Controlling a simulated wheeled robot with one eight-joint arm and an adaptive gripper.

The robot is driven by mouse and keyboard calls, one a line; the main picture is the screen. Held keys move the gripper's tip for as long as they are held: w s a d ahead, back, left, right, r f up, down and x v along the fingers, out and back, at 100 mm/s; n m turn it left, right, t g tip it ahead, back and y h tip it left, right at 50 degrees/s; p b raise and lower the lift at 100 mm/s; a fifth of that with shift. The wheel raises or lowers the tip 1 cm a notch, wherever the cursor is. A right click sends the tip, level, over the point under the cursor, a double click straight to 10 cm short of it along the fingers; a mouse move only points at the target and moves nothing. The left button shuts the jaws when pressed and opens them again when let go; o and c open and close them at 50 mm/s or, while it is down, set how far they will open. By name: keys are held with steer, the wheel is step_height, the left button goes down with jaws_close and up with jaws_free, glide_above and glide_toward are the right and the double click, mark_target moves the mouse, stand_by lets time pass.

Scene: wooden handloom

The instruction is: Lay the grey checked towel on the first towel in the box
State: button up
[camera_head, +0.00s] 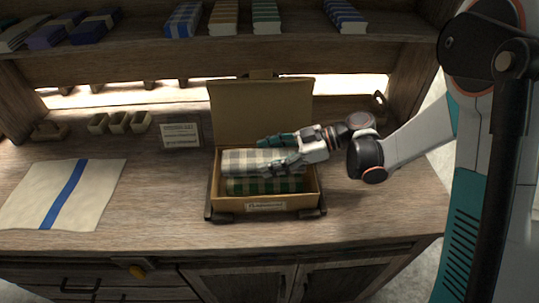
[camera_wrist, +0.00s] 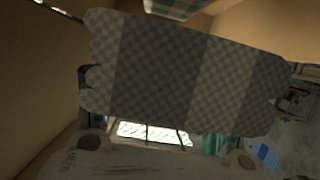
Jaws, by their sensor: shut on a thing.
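The grey checked towel (camera_head: 247,161) is folded and lies level in the upper part of the open cardboard box (camera_head: 285,203). My gripper (camera_head: 277,153) reaches in from the right and is shut on the towel's right part. In the wrist view the grey checked towel (camera_wrist: 195,75) fills the middle, across the fingers. The first towel (camera_head: 265,185), green and dark checked, lies in the box below the grey one. A strip of green check (camera_wrist: 172,8) shows at the top of the wrist view. I cannot tell whether the two towels touch.
The box lid (camera_head: 262,110) stands upright behind. A cream cloth with a blue stripe (camera_head: 65,195) lies at the left. A small sign (camera_head: 181,136) and small wooden trays (camera_head: 120,122) stand behind. Folded cloths (camera_head: 183,20) line the shelf above. The worktop right of the box is clear.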

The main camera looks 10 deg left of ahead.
steer(key=o, duration=1.2)
steer(key=v, duration=1.2)
steer(key=s+d+r+m+t+h, duration=0.3)
steer(key=s+d+m+t+h, duration=0.2)
steer(key=s+d+m, duration=0.3)
steer(key=s+d+r+m+t+h, duration=0.3)
steer(key=s+d+m+t+h, duration=0.2)
steer(key=s+d+m+h, duration=0.3)
steer(key=s+d+m, duration=0.1)
steer(key=d+m, duration=0.1)
steer(key=m, duration=0.2)
steer(key=shift+d+r+m+h, duration=0.2)
steer(key=shift+d+m+h, duration=0.1)
steer(key=shift+d+m, duration=0.1)
